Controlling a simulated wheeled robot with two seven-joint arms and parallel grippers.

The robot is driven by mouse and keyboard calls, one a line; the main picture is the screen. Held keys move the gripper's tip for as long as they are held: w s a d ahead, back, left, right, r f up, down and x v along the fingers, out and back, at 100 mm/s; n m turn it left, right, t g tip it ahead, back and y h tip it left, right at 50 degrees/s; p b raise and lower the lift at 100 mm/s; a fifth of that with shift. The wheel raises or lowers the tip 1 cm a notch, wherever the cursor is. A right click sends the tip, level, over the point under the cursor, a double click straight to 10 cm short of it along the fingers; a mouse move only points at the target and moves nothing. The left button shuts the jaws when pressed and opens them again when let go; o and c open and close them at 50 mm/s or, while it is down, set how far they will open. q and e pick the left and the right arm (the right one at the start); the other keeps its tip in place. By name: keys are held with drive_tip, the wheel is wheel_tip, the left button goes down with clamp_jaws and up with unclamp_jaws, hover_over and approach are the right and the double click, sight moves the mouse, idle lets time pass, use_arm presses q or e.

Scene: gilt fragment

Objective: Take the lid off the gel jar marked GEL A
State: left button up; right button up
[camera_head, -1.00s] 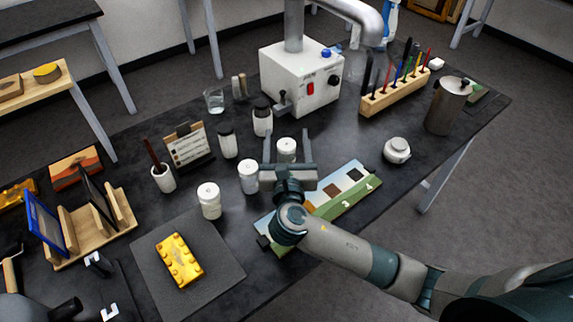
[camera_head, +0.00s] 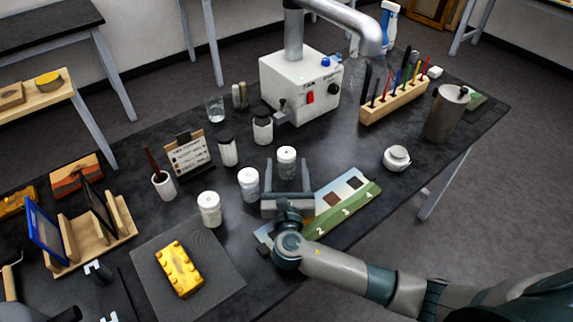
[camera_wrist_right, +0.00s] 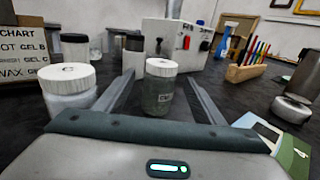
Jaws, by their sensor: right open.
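Three small jars with white lids stand upright in a slanted row on the dark bench: a near-left jar (camera_head: 209,210), a middle jar (camera_head: 248,185) and a far-right jar (camera_head: 287,154). I cannot read a GEL A label on any of them. Another white-lidded jar (camera_wrist_right: 69,88) stands outside the left finger.
Dark-lidded jars (camera_head: 227,150) and a white machine (camera_head: 300,85) stand behind. A chart stand (camera_head: 190,152) is at left. A numbered colour strip (camera_head: 345,205) lies right of my gripper. A round white-topped container (camera_head: 397,157) stands farther right. A yellow brick (camera_head: 179,268) lies on a grey mat.

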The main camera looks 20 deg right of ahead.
sight(286, 149)
drive_tip(key=shift+f+x, duration=0.2)
drive_tip(key=shift+x, duration=0.65)
drive_tip(key=p+x, duration=0.1)
drive_tip(key=x, duration=0.3)
drive_tip(key=shift+w+d+r+p, duration=0.1)
drive_tip(key=shift+w+p, duration=0.15)
drive_tip(key=shift+p, duration=0.1)
drive_tip(key=shift+w+d, duration=0.15)
drive_tip(key=shift+w, duration=0.45)
drive_tip(key=c, duration=1.3)
drive_tip(key=shift+o, duration=0.2)
